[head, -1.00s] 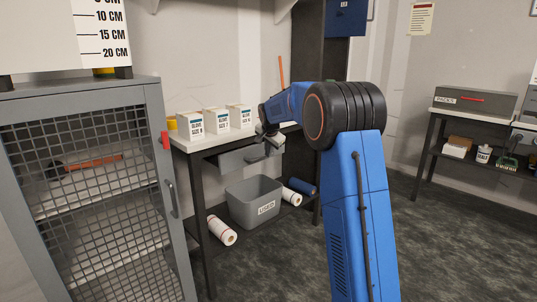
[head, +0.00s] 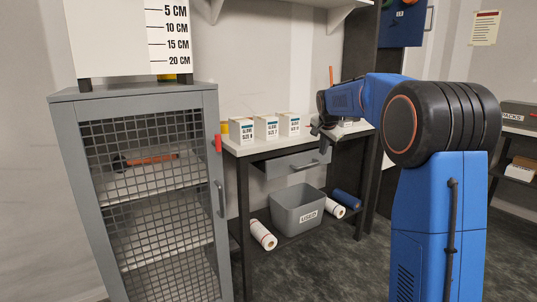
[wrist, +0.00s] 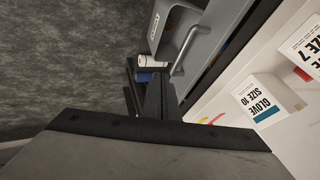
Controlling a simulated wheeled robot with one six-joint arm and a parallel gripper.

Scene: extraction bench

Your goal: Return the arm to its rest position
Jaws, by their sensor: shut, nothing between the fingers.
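My arm, blue with a black elbow joint, fills the right of the head view and reaches left to the workbench. My gripper (head: 318,127) is small at the arm's end, by the right part of the bench top (head: 262,147), right of the glove boxes. It looks shut and empty. In the wrist view I see the bench edge, a grey drawer handle (wrist: 188,50) and the floor below; a large grey surface with a dark edge covers the bottom.
Three glove boxes (head: 265,127) stand on the bench, above a closed-looking drawer (head: 292,162). A grey bin (head: 290,203) marked USED and paper rolls (head: 263,235) lie on the lower shelf. A mesh-door cabinet (head: 212,120) stands at left. The floor at front is open.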

